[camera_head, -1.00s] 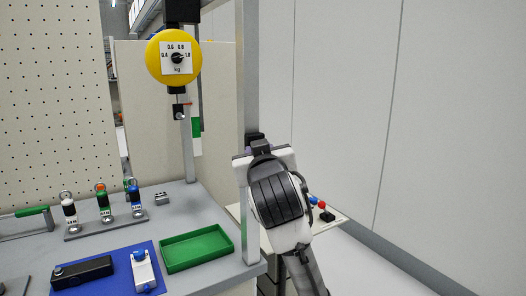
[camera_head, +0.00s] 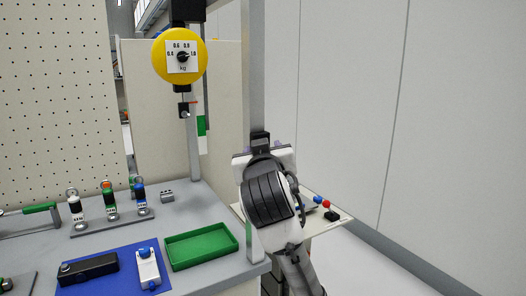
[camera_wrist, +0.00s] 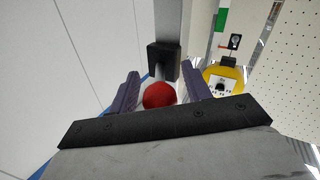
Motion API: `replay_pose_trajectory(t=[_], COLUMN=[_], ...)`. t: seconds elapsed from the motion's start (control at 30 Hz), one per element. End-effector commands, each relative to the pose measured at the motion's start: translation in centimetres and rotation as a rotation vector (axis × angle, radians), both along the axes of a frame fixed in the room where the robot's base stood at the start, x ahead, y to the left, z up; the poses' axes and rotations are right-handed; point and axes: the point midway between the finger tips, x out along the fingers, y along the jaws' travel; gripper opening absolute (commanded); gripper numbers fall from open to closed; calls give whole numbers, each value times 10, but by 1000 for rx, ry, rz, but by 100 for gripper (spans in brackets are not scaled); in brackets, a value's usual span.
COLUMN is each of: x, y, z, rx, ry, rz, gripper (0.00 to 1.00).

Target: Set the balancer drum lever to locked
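The yellow balancer drum (camera_head: 180,56) hangs at upper left in the head view, with a kg dial and a hook block (camera_head: 184,111) below. It also shows at the right in the wrist view (camera_wrist: 239,75), partly behind a finger. A black bracket (camera_head: 260,139) sits on the grey post. In the wrist view, a red ball knob (camera_wrist: 158,96) shows in front of this bracket (camera_wrist: 163,60). My gripper (camera_wrist: 160,80) is open, with one purple finger on each side of the knob and small visible gaps. In the head view, my wrist hides the knob. The lever's setting cannot be read.
The grey post (camera_head: 254,75) stands right beside my gripper. A green tray (camera_head: 202,246), a blue mat (camera_head: 108,274) and a rack of several weights (camera_head: 112,221) are on the bench at left. A side shelf (camera_head: 337,222) carries red and blue knobs. A wall closes off the right.

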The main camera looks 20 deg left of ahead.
Motion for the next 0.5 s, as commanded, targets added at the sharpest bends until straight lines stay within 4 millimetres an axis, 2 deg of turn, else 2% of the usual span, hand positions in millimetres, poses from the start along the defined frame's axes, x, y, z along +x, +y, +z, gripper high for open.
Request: replay_pose_trajectory(t=[0.27, 0.37, 0.5], x=[-7, -21, -50], y=[-3, -9, -22], z=[0, 0, -1], rx=[2, 3, 3], ry=[-2, -4, -6], rz=[1, 1, 1], gripper=[49, 49, 49])
